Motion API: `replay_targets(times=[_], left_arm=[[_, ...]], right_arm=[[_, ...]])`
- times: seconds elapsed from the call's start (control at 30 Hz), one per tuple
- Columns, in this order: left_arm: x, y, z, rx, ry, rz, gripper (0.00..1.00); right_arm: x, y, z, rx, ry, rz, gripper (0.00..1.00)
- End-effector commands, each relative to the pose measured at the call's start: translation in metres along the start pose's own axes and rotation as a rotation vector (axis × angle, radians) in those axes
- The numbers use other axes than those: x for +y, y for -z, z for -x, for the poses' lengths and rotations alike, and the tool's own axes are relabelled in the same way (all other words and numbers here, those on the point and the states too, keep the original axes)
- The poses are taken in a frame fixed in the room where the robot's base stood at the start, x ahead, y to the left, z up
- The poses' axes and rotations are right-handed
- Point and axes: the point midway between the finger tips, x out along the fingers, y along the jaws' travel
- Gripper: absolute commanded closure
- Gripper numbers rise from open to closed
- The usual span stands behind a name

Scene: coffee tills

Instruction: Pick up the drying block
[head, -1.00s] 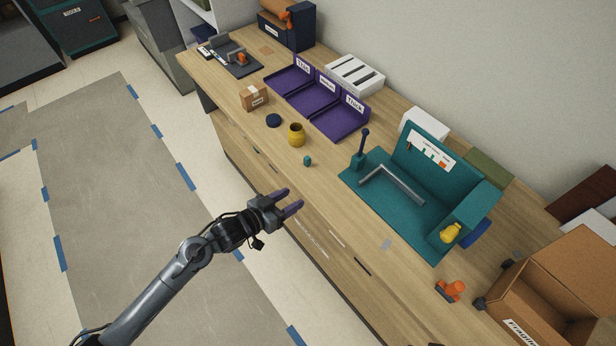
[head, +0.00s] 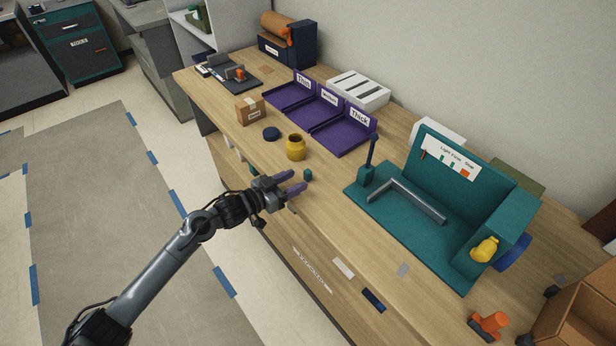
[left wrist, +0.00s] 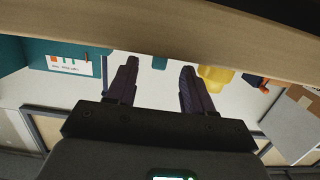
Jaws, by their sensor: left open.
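The drying block is most likely the small teal block (head: 308,175) on the wooden bench, near its front edge. It also shows in the left wrist view (left wrist: 159,62), in line with the gap between my fingers. My left gripper (head: 297,181) has dark purple fingers. It is open and empty, with its fingertips just short of the block on the near side. In the left wrist view the two fingers (left wrist: 158,84) stand apart with nothing between them. I cannot tell the exact gap to the block. My right gripper is not in view.
A yellow jar (head: 296,152) and a dark blue lid (head: 271,134) stand just behind the block. A teal station (head: 372,205) with a grey L-shaped bar (head: 415,200) is to the right. Purple trays (head: 345,141) and a cardboard box (head: 249,110) are farther back.

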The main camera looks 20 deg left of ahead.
Motion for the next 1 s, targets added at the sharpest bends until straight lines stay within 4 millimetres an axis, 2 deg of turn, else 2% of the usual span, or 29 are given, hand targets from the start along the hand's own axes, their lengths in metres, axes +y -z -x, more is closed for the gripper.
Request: replay_targets(times=[0.27,0.6,0.9,1.0], left_arm=[[0.0,0.0,-0.017,0.001,0.0,-0.001,0.48],[0.0,0.0,-0.056,0.001,0.0,0.0,0.48],[-0.001,0.001,-0.06,0.0,0.0,-0.001,0.48],[0.0,0.001,-0.059,0.0,0.0,-0.001,0.62]], right_arm=[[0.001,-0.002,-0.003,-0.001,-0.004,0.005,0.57],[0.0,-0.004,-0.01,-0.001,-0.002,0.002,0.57],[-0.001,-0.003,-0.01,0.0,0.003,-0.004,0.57],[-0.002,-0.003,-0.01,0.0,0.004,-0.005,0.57]])
